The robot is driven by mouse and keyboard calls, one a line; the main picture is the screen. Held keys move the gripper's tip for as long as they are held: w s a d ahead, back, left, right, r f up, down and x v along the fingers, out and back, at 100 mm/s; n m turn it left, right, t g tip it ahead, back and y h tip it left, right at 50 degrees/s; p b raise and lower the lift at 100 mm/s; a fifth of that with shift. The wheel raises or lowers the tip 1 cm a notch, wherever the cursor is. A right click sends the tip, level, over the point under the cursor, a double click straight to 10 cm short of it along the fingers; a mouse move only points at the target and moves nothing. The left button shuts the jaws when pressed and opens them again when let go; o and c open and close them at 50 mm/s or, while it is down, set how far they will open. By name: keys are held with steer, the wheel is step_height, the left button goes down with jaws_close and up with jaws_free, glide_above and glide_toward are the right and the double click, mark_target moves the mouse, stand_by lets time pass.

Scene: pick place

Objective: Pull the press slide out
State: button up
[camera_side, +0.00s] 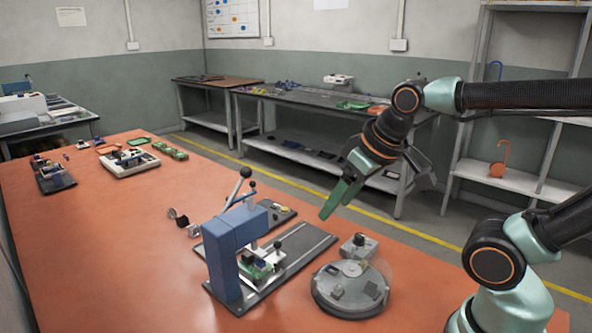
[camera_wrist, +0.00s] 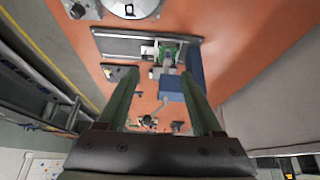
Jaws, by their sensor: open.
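The blue press (camera_side: 222,255) stands upright on the orange table, with black-knobbed levers on top. It also shows in the wrist view (camera_wrist: 172,88). Its slide, carrying a green part (camera_side: 258,268), sits under the press head; the green part also shows in the wrist view (camera_wrist: 169,53). A dark flat track (camera_side: 303,245) runs from the press toward the back right and is bare along its far part. My gripper (camera_side: 336,200) is above the table, right of the press and apart from it. Its green fingers (camera_wrist: 160,88) are spread and empty.
A round grey turntable (camera_side: 349,296) and a small grey box (camera_side: 359,246) stand right of the track. A dark plate with small parts (camera_side: 281,216) lies behind the press. More fixtures (camera_side: 128,161) stand at the table's far end. The table's middle left is clear.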

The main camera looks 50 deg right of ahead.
steer(key=shift+c, duration=0.7)
steer(key=n+g, duration=0.4)
steer(key=n, duration=1.6)
glide_above(279, 241)
steer(key=s, duration=0.2)
step_height(279, 241, down, 9)
steer(key=shift+t, duration=0.3)
steer(key=f, duration=0.4)
steer(key=w+f, duration=0.1)
steer(key=f, duration=0.2)
steer(key=w+f, duration=0.1)
steer(key=f, duration=0.3)
steer(key=shift+f, duration=0.3)
jaws_close()
